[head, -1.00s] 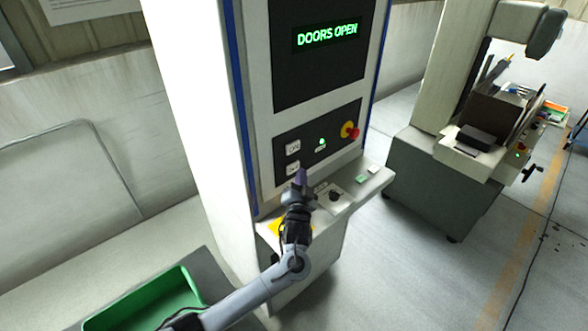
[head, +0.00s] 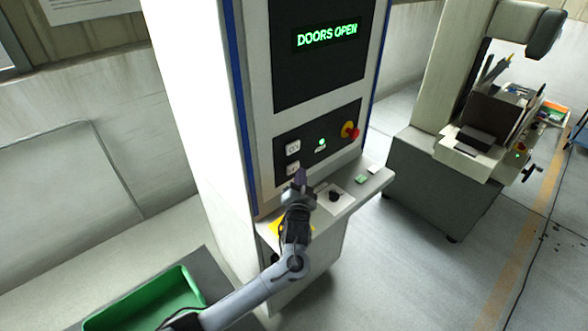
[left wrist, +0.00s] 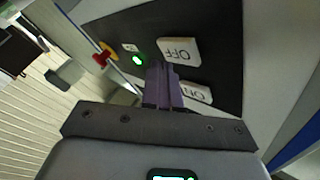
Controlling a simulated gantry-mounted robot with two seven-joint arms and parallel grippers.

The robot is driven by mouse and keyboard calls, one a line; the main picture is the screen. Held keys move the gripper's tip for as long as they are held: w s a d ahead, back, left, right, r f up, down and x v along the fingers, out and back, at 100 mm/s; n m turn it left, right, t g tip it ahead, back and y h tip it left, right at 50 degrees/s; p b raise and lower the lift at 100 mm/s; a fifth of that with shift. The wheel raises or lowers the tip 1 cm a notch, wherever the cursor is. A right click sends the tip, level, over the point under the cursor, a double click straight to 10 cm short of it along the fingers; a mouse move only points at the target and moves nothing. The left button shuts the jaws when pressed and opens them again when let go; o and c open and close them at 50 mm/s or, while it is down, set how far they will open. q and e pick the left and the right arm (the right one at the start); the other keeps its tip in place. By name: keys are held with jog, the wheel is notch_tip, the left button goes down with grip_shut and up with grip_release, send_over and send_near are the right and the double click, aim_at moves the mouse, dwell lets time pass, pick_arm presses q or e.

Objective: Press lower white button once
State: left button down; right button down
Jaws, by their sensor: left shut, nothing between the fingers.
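The lower white button (head: 291,168) is on the dark control panel of the tall cabinet, below the white ON button (head: 293,148). In the left wrist view the lower button (left wrist: 179,52) reads OFF, upside down, and the ON button (left wrist: 197,93) is partly hidden behind the fingers. My left gripper (head: 301,174) is shut and empty, its fingertips at the right edge of the lower button in the head view. In the left wrist view the fingertips (left wrist: 162,68) overlap the button's near edge; I cannot tell whether they touch it. My right gripper is not in view.
A green light (head: 322,142) and a red and yellow knob (head: 350,130) are right of the buttons. A ledge (head: 368,190) with a black knob (head: 335,195) juts out below. The screen (head: 327,36) reads DOORS OPEN. A green tray (head: 150,300) is lower left.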

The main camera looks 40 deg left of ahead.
pick_arm(q)
jog(key=shift+a, duration=0.35)
jog(key=shift+a, duration=0.4)
dwell(0.6)
jog(key=shift+d, duration=0.15)
jog(key=shift+d+p, duration=0.5)
jog(key=shift+d, duration=0.2)
jog(key=d, duration=0.1)
jog(key=d+p, duration=0.1)
jog(key=d, duration=0.3)
jog(key=shift+s+p, duration=0.25)
jog(key=shift+p, duration=0.05)
dwell(0.3)
